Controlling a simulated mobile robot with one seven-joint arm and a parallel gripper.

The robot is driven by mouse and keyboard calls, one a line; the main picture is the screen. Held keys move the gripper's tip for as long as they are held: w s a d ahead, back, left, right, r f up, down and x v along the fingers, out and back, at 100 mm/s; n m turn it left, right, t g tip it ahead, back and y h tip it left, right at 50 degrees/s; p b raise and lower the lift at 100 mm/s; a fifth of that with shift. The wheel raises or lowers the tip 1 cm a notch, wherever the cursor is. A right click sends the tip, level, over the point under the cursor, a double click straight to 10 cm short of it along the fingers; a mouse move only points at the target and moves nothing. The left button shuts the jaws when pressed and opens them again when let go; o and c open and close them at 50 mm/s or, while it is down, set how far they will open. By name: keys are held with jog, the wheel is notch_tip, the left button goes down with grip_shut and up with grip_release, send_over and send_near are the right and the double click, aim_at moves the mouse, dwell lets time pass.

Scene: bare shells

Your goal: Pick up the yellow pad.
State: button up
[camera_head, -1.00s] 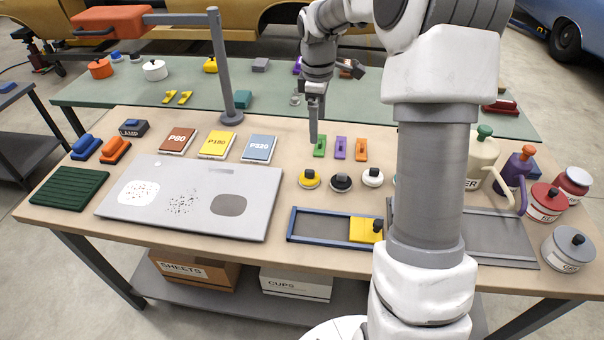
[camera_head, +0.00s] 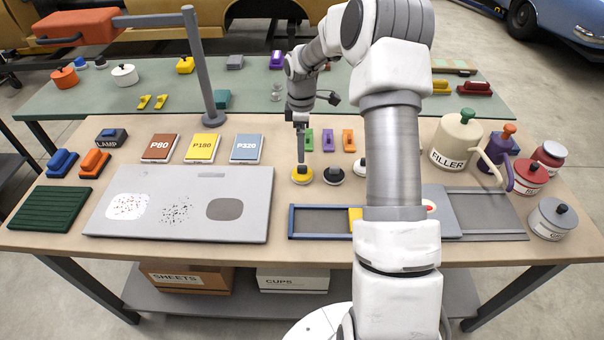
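The yellow pad (camera_head: 302,180) is a small round disc with a dark knob on top. It lies on the front wooden bench, leftmost in a row of round pads. My gripper (camera_head: 301,160) points straight down, with its tips just above or behind the knob in the picture. I cannot tell whether it touches the knob. The fingers show edge-on as one narrow dark shape, so their opening is hidden. No object shows between them.
A black pad (camera_head: 333,177) sits close to the right. Green, purple and orange blocks (camera_head: 348,140) stand behind. A blue-framed tray (camera_head: 320,222) lies in front, and a grey panel (camera_head: 180,205) to the left. My arm hides part of the bench on the right.

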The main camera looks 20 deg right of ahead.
aim_at(302, 166)
notch_tip(302, 166, down, 5)
jog(key=shift+r, duration=0.15)
jog(key=shift+s+f+p, duration=0.15)
jog(key=shift+f+p, duration=0.05)
jog(key=shift+f, duration=1.15)
jog(key=shift+s+f+p, duration=0.1)
jog(key=shift+f+p, duration=0.1)
jog(key=shift+f, duration=1.1)
jog(key=c, duration=1.2)
jog(key=shift+c, duration=0.2)
jog(key=shift+r, duration=0.1)
jog(key=shift+r, duration=0.55)
notch_tip(302, 166, up, 3)
jog(key=shift+f, duration=0.1)
jog(key=s+d+r, duration=0.1)
jog(key=d+r, duration=0.2)
jog(key=d, duration=0.2)
jog(key=d+r+b, duration=0.1)
jog(key=d+r, duration=0.3)
jog(key=d, duration=0.2)
jog(key=shift+s+d, duration=0.3)
jog(key=shift+s, duration=0.1)
